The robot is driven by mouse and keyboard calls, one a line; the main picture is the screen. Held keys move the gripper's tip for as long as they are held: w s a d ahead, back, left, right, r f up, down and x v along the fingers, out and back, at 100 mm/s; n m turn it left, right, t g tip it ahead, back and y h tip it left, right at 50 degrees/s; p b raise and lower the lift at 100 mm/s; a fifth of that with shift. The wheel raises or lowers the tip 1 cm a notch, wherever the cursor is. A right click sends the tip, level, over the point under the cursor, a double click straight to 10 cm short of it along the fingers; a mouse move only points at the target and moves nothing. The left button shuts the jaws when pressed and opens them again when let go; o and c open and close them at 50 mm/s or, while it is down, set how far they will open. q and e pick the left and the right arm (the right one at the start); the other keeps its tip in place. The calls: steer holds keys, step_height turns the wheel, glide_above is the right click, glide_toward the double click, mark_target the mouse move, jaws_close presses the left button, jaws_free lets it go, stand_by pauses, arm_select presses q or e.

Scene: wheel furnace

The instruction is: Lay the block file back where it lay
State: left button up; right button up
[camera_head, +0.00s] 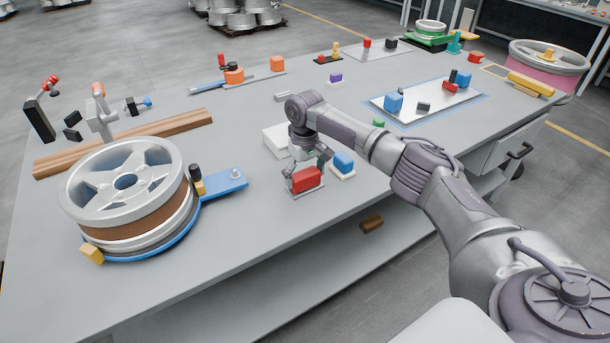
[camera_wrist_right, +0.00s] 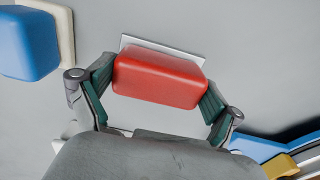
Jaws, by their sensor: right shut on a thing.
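My right gripper (camera_head: 306,179) is shut on a red block (camera_head: 306,181) with a thin silver plate under it, which looks like the block file. In the right wrist view the fingers (camera_wrist_right: 158,90) clasp the two ends of the red block (camera_wrist_right: 160,76), and the silver plate (camera_wrist_right: 128,41) shows along its far edge. The block is near the front edge of the grey table (camera_head: 250,235). I cannot tell whether its plate touches the table. My left gripper is out of view.
A blue block on a white base (camera_head: 343,162) stands close to the right of the held block; a white slab (camera_head: 275,141) lies behind. The wheel (camera_head: 125,182) on its blue-based stand is at left. Bare table lies between the wheel and the held block.

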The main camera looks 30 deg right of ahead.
mark_target(305, 173)
steer(key=o, duration=0.8)
steer(key=shift+f, duration=0.1)
step_height(305, 173, up, 12)
steer(key=shift+r, duration=0.15)
stand_by(0.5)
